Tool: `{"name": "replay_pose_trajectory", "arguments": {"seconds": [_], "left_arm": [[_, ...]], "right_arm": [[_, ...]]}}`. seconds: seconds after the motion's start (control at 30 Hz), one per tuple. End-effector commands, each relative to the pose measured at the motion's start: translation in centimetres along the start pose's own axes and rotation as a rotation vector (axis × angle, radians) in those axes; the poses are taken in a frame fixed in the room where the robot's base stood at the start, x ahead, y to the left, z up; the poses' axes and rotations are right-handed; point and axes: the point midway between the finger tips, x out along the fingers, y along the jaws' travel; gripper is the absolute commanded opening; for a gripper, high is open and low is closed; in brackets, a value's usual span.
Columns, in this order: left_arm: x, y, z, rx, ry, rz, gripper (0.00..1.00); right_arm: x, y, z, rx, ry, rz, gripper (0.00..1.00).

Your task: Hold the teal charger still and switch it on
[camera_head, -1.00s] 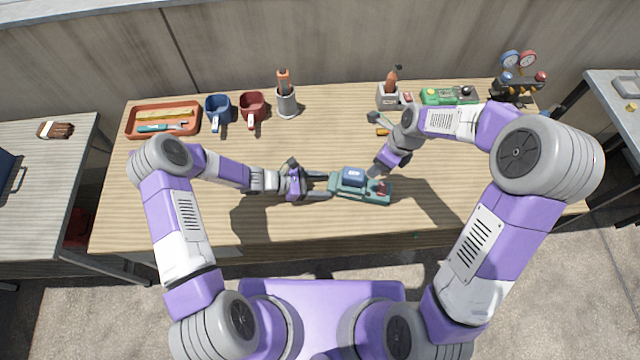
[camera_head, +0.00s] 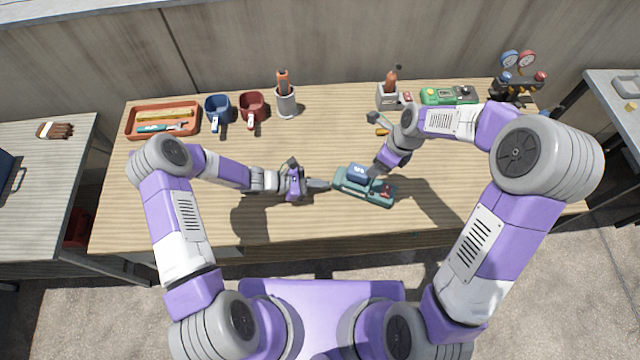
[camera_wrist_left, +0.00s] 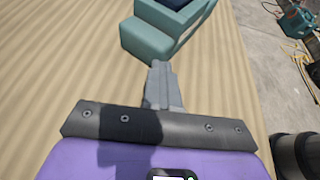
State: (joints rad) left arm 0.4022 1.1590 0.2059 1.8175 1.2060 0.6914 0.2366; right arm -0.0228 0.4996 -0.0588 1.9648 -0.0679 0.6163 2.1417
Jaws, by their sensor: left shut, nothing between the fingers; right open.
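The teal charger (camera_head: 352,193) lies on the wooden table, turned at a slant, with a blue block (camera_head: 358,172) seated on top and a red part (camera_head: 387,191) at its right end. My left gripper (camera_head: 328,184) is shut and empty, its fingertips just at the charger's left end. In the left wrist view the closed fingers (camera_wrist_left: 160,75) point at the near end of the teal charger (camera_wrist_left: 148,42); whether they touch it I cannot tell. My right gripper (camera_head: 377,170) is open, above the charger's back edge beside the blue block; its fingertips are partly hidden.
At the back stand an orange tray (camera_head: 129,121), a blue cup (camera_head: 217,104), a red cup (camera_head: 251,103), a grey holder (camera_head: 287,104), a green device (camera_head: 435,97) and a gauge set (camera_head: 515,88). The table's front and left are clear.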

Motion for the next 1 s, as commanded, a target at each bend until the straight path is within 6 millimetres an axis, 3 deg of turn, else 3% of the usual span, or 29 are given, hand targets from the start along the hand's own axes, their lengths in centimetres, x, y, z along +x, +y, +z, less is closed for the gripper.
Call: {"name": "replay_pose_trajectory", "arguments": {"seconds": [0.3,0.5,0.8,1.0], "left_arm": [[0.0,0.0,0.0,0.000,0.000,0.000,0.00],[0.0,0.0,0.0,0.000,0.000,0.000,0.27],[-0.3,0.0,0.0,0.000,0.001,0.001,0.27],[-3.0,0.1,0.1,0.001,0.002,0.004,0.27]], "right_arm": [[0.0,0.0,0.0,0.000,0.000,0.000,0.43],[0.0,0.0,0.0,0.000,0.000,0.000,0.43],[0.0,0.0,0.0,0.000,0.000,0.000,0.43],[-0.3,0.0,0.1,0.000,0.000,0.000,0.43]]}}
